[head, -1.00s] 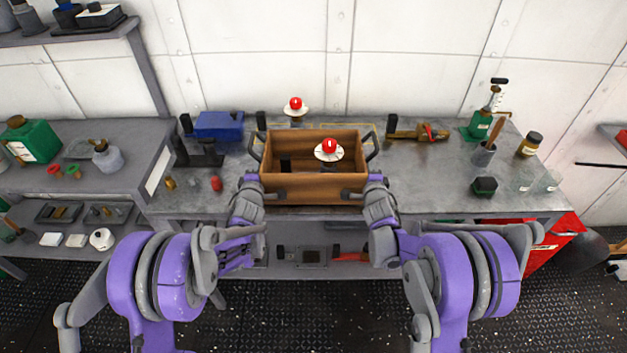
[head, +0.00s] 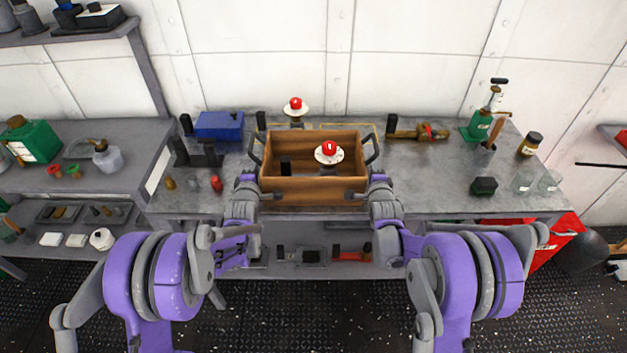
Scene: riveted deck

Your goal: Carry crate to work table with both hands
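The open wooden crate (head: 314,191) rests on the grey work table (head: 430,175), near its front edge. Its dark side handles, left (head: 255,150) and right (head: 374,150), stand out at both ends. A red-topped item with a white disc (head: 329,151) and a dark block (head: 285,166) show inside the crate. My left gripper (head: 268,195) is at the crate's front left corner and my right gripper (head: 358,195) at its front right corner. Both appear below the handles. Their fingertips are too small to tell open from shut, or whether they touch the crate.
A yellow outline (head: 350,125) shows on the table behind the crate. Another red-topped item (head: 296,106) stands behind it. A blue box (head: 219,125) is at the left, a brown tool (head: 418,132) at the right. Clear tabletop lies right of the crate.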

